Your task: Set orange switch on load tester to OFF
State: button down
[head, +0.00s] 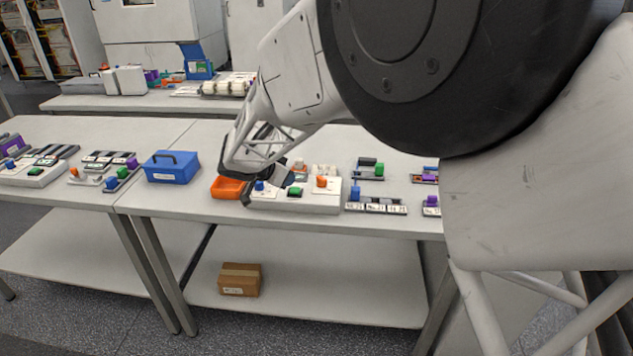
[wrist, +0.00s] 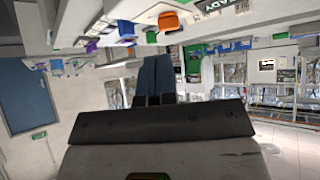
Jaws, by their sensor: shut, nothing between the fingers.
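A white panel box (head: 330,208), apparently the load tester, sits near the front edge of the middle table. It carries an orange switch (head: 321,182) at its right, a green one (head: 295,191) in the middle and a blue one (head: 260,186) at its left. The orange switch's setting and label are too small to read. My gripper (head: 247,197) is shut and empty at the panel's left end, left of the orange switch. In the wrist view, my gripper (wrist: 154,62) shows bluish fingers together, with an orange block (wrist: 168,21) beyond the tips; contact cannot be told.
A blue toolbox (head: 171,167) stands to the left. Labelled modules with blue and green parts (head: 376,206) lie to the right. Another white panel (head: 35,174) is on the left table. A cardboard box (head: 240,279) is on the lower shelf.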

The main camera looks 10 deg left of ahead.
aim_at(322, 183)
dwell(0.4)
jog(key=x, duration=0.9)
jog(key=shift+w+d+f, duration=0.1)
jog(key=shift+w+f, duration=0.05)
jog(key=shift+f, duration=0.05)
jog(key=shift+w+d+f, duration=0.15)
jog(key=shift+w+d, duration=0.8)
jog(key=shift+w, duration=0.15)
jog(key=shift+w+d, duration=0.4)
jog(key=shift+w, duration=0.2)
